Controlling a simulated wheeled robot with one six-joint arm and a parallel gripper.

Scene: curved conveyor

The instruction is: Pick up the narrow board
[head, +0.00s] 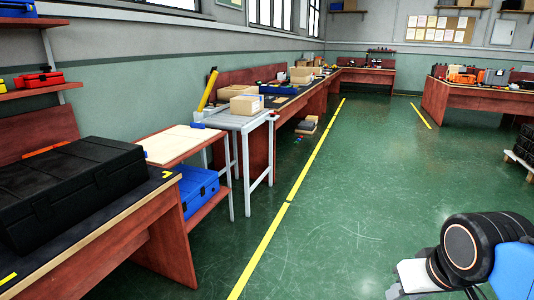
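No thing in view is clearly the narrow board. A long, narrow yellow piece (208,90) leans at a slant by the left end of a grey metal stand (232,121); I cannot tell whether it is a board. A wide, pale flat panel (175,143) lies on the wooden bench left of the stand. Part of my own arm shows at the lower right, over the floor and well apart from the benches. My gripper cannot be made out in the head view.
A large black case (68,188) lies on the near left bench. A blue case (196,188) sits on a lower shelf. Cardboard boxes (247,104) rest on the stand. The green floor (350,180) is clear right of the yellow line (291,200). Tyres (525,142) stand at right.

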